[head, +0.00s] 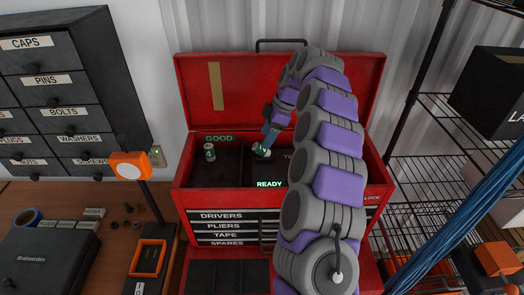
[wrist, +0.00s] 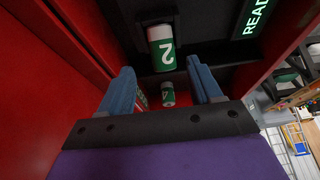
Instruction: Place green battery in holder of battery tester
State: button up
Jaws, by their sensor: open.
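A green and white battery (head: 261,150), marked 2 in the wrist view (wrist: 162,48), is in the open red toolbox, just past my fingertips. In the head view it looks tilted. A second green and white battery (head: 209,152) is at left, below the GOOD label; it seems to be the farther one in the wrist view (wrist: 167,93). My gripper (head: 268,140) reaches down into the toolbox. In the wrist view its blue fingers (wrist: 160,66) are apart with nothing between them. What looks like the tester, a black and orange device with a dial (head: 130,165) and orange-framed bay (head: 148,258), stands at left.
The red toolbox (head: 220,200) has high walls and a raised lid (head: 228,85) behind my arm. Drawer cabinets (head: 50,90) and a dark case (head: 48,260) are at left. Wire shelves (head: 440,150) stand close at right.

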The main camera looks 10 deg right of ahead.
aim_at(262, 150)
jog(key=x, duration=0.4)
jog(key=shift+a+f, duration=0.25)
jog(key=shift+a, duration=0.2)
jog(key=shift+s+d, duration=0.1)
grip_shut()
